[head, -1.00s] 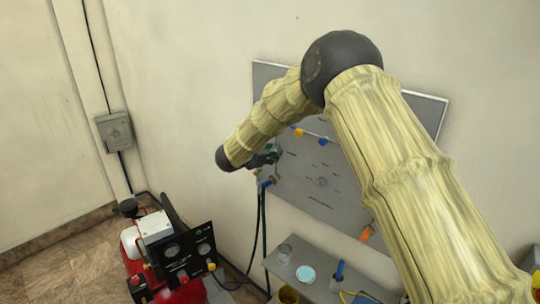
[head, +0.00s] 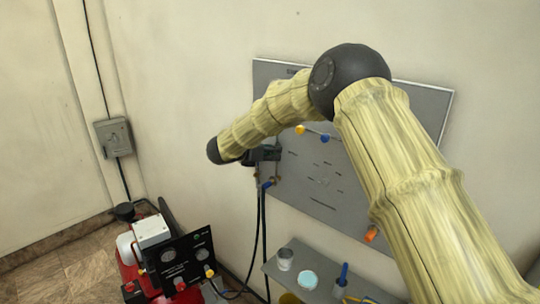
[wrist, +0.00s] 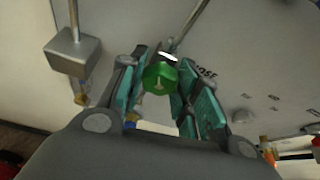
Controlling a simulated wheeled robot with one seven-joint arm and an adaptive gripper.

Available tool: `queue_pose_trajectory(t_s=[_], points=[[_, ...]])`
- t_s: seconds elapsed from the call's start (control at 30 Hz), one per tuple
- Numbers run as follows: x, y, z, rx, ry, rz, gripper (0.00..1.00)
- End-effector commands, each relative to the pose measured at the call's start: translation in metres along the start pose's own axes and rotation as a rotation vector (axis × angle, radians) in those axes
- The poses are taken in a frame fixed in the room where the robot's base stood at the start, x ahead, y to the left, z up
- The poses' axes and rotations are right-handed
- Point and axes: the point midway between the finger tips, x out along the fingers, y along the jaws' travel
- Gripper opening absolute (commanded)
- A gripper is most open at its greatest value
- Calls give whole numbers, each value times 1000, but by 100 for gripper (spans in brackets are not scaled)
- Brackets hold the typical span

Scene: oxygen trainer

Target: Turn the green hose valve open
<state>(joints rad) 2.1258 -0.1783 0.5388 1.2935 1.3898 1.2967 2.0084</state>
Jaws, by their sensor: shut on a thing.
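The green hose valve (wrist: 159,77) shows in the wrist view as a green knob with a pale mark on its face, near the word "HOSE" on the grey panel. My gripper (wrist: 161,82) has its teal-padded fingers on either side of the knob and is shut on it. In the head view my gripper (head: 265,153) is at the left edge of the grey panel (head: 315,200). There the arm and gripper hide the green valve.
A blue-handled part (head: 267,184) with hanging hoses is just below my gripper. A shelf (head: 320,258) with a cup and a dish stands under the panel. A red machine with a black gauge panel (head: 187,255) is on the floor at the left.

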Motion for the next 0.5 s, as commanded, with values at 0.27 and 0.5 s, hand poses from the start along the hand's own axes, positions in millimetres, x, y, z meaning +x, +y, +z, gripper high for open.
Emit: queue_pose_trajectory(t_s=[0.27, 0.5], points=[[0, 0, -2, 0, 2, 0, 54], [0, 0, -1, 0, 1, 1, 54]])
